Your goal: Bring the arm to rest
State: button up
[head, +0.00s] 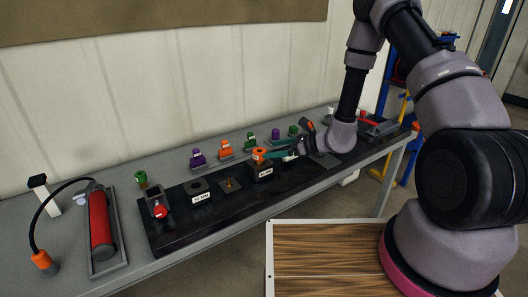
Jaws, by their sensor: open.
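My arm comes in from the right and bends down over the far part of the bench. My gripper (283,153) hangs low over the black board (178,232), with its teal fingers pointing left. It is open. Its fingertips are close to an orange ring-shaped piece (259,155) on a black block; I cannot tell whether they touch it. I see nothing clearly held between the fingers.
Purple (198,156), orange (225,147) and green (250,140) pieces stand behind the board. A red cylinder (101,225) lies in a tray on the left of the grey bench (185,266). A wall runs behind; the air above the bench's left is clear.

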jog(key=s+d+r+n+g, duration=0.1)
jog(key=s+d+r+n, duration=0.15)
jog(key=r, duration=0.55)
jog(key=s+d+r+n+g+h, duration=0.1)
jog(key=s+r+n+g, duration=0.1)
jog(key=s+r+n, duration=0.35)
jog(key=s+d+r+n+g, duration=0.1)
jog(key=d+r+n, duration=0.1)
jog(key=r, duration=0.7)
jog(key=s+d+r+n+t+h, duration=0.6)
jog(key=s+d+r+n+h, duration=0.2)
jog(key=s+d+r, duration=0.7)
notch_tip(320, 180, up, 2)
jog(key=shift+s+d+r+h, duration=0.2)
jog(key=shift+s+d+h, duration=0.15)
jog(key=shift+d+h, duration=0.25)
